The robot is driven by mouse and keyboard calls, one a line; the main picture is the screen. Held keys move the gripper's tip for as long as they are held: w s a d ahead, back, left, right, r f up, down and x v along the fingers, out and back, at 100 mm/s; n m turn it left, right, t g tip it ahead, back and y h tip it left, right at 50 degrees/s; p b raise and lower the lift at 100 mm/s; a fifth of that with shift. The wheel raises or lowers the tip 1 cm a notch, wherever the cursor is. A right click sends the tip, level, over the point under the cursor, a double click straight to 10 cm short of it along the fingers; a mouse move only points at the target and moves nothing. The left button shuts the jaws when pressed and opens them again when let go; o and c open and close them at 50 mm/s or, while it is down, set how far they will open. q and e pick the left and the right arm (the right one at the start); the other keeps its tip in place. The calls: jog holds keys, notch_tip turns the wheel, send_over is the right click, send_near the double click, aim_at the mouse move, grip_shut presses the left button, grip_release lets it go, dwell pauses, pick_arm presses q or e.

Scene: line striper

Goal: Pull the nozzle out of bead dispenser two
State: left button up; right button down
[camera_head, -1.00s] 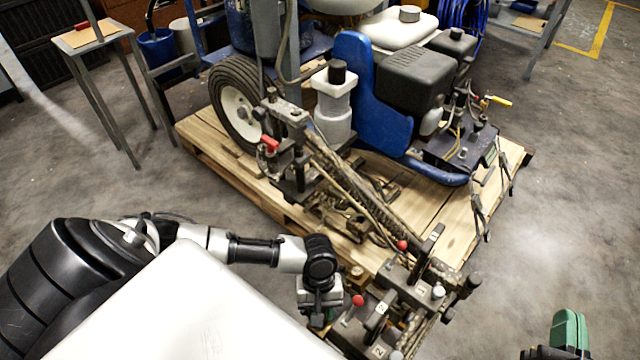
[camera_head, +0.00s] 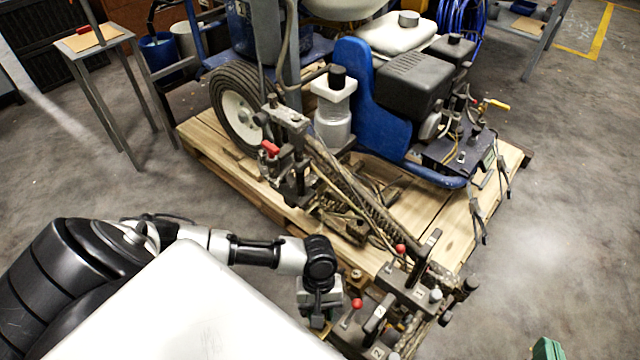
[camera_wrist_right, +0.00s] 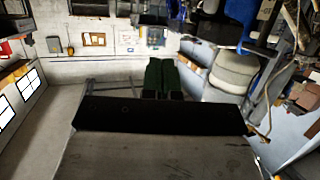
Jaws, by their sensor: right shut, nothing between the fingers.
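Bead dispenser two (camera_head: 378,352) is the lower of two dark metal units at the front end of the striper's arm, cut by the bottom edge of the head view. It has a red-knobbed lever and a label that reads 2. I cannot make out its nozzle. My left gripper (camera_head: 318,322) hangs below the left wrist, just left of dispenser two; its fingers are mostly hidden. My right gripper (camera_head: 546,349) shows only its green tip at the bottom edge, well right of the dispensers. In the right wrist view its green fingers (camera_wrist_right: 161,78) are together and empty.
Bead dispenser one (camera_head: 410,290) sits just above dispenser two. The blue striper (camera_head: 372,100) stands on a wooden pallet (camera_head: 225,165). Bare floor (camera_head: 560,240) lies right of the pallet. A small table (camera_head: 95,38) stands at the back left.

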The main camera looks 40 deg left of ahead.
jog(key=shift+s+d+f+g+h+p, duration=0.2)
jog(key=shift+s+f+g, duration=0.2)
jog(key=shift+f+g, duration=0.15)
jog(key=shift+s+d+f+g+h+p, duration=0.1)
jog(key=shift+s+d+f+g, duration=0.1)
jog(key=shift+s+f+g, duration=0.25)
jog(key=shift+w, duration=0.1)
